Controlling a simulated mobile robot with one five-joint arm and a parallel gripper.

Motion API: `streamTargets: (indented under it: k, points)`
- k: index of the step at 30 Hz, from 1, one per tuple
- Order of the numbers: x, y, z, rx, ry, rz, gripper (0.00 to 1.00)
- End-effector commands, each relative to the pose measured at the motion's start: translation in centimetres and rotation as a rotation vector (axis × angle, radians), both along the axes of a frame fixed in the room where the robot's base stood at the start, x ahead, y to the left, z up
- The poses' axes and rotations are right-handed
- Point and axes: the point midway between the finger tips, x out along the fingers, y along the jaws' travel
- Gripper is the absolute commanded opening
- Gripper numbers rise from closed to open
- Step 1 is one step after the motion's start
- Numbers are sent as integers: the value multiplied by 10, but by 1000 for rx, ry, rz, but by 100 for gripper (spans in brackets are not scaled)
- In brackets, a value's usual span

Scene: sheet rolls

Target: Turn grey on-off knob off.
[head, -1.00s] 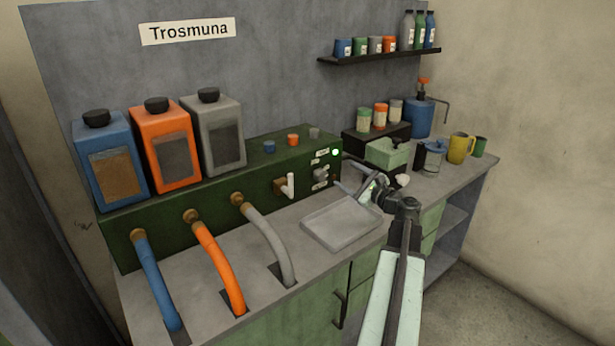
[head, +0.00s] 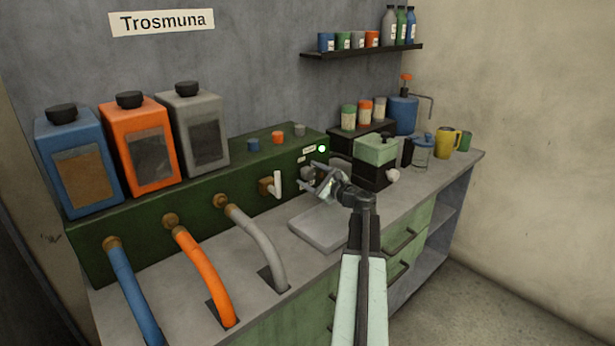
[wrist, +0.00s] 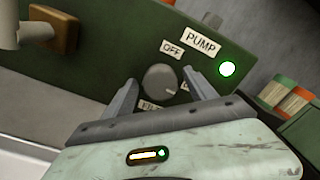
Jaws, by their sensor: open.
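The grey on-off knob (wrist: 159,82) sits on the front of the green panel, below the OFF label (wrist: 173,50) and the PUMP label (wrist: 201,43). Its pointer mark faces right, toward a label partly hidden by a finger. A lit green lamp (wrist: 227,69) is to its right; it also glows in the head view (head: 322,149). My gripper (wrist: 163,92) is open, with one finger on each side of the knob in the wrist view and a visible gap on both sides. In the head view my gripper (head: 312,183) is at the panel's right end and partly covers the knob.
A white lever valve (head: 277,184) is left of the knob, close by. A grey tray (head: 318,228) lies below my gripper. A green-and-black grinder-like box (head: 375,160) stands just right of my wrist. Grey, orange and blue hoses cross the left counter.

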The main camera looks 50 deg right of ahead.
Motion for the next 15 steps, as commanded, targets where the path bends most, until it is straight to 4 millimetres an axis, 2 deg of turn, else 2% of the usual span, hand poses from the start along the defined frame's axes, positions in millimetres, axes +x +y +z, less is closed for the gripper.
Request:
streamTargets:
  k: [3,10,11,15]
  points:
    - [8,-1,0,0,0,-1,65]
    - [8,-1,0,0,0,-3,65]
    - [8,-1,0,0,0,-3,60]
    - [7,-2,0,0,0,-3,21]
